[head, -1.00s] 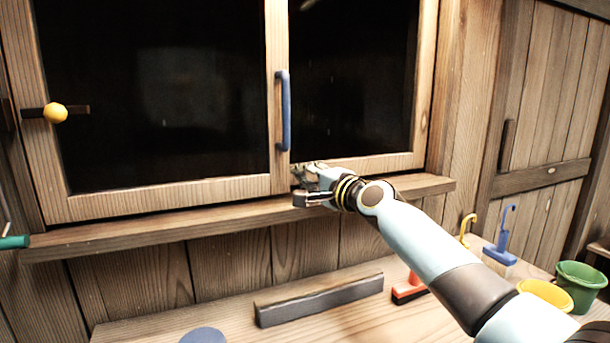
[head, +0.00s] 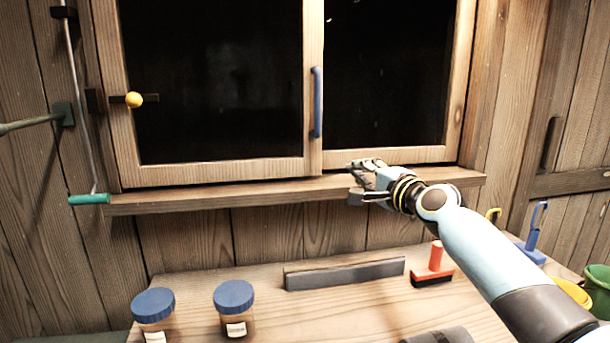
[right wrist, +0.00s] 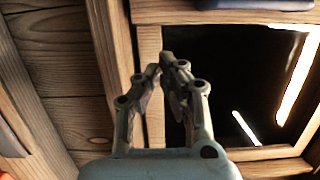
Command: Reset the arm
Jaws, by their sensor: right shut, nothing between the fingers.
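My right arm comes in from the lower right in the head view. Its gripper (head: 362,180) is shut and empty, just in front of the window sill (head: 240,191), below the right pane. In the right wrist view the gripper's fingertips (right wrist: 168,68) are close together with nothing between them. The wooden window frame (right wrist: 150,95) and dark glass lie behind them. The window's blue handle (head: 317,102) stands upright on the middle frame, above and left of the gripper and apart from it. My left gripper is not in view.
On the bench below are two blue-lidded jars (head: 153,305) (head: 234,296), a grey bar (head: 345,274), a red brush (head: 433,265) and a dark grey object (head: 437,336). A blue hooked tool (head: 533,245) and green bucket (head: 599,285) are at right. A teal-ended rod (head: 88,199) hangs at left.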

